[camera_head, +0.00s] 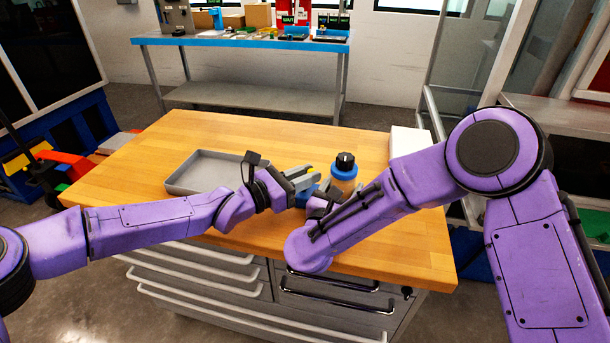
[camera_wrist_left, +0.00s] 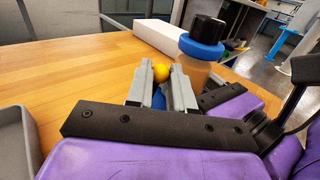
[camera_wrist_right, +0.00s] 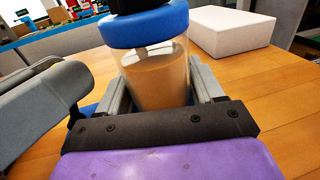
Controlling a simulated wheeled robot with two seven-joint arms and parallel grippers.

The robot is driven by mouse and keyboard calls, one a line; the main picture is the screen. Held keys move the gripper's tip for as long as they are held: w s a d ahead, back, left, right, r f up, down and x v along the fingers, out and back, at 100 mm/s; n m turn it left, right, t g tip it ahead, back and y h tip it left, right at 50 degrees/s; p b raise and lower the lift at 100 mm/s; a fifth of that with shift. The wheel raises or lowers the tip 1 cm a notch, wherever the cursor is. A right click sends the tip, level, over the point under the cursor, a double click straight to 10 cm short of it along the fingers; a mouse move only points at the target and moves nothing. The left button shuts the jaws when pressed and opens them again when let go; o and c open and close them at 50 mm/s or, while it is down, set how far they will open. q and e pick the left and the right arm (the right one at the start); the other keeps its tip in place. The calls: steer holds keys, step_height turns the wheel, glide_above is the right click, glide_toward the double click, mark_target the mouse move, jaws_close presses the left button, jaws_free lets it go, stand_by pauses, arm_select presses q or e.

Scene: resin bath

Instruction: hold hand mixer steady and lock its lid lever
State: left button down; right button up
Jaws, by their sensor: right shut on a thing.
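The hand mixer (camera_head: 344,172) stands upright near the table's front right. It has a clear cup of tan liquid, a blue lid and a black top knob; it also shows in the left wrist view (camera_wrist_left: 200,55) and the right wrist view (camera_wrist_right: 158,75). My right gripper (camera_wrist_right: 155,88) is shut on the cup, one finger on each side. A yellow ball knob (camera_wrist_left: 161,72), with a blue part below it, sits beside the cup. My left gripper (camera_head: 303,178) is open at the mixer's left, its fingertips on either side of the yellow knob. Contact there is unclear.
A shallow grey tray (camera_head: 205,172) lies on the wooden table to the left of the mixer. A white box (camera_head: 408,145) is behind it at the right edge. The back left of the table is clear. My two arms are close together at the mixer.

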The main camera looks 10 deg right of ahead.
arm_select(q)
steer(key=shift+d+m+y, duration=0.15)
steer(key=shift+m+y, duration=0.15)
steer(key=shift+y, duration=0.1)
steer(key=c, duration=1.3)
jaws_free()
steer(key=shift+o, duration=0.2)
steer(key=shift+s, duration=0.1)
steer(key=v, duration=1.2)
steer(key=shift+f, duration=0.1)
steer(key=shift+c, duration=0.2)
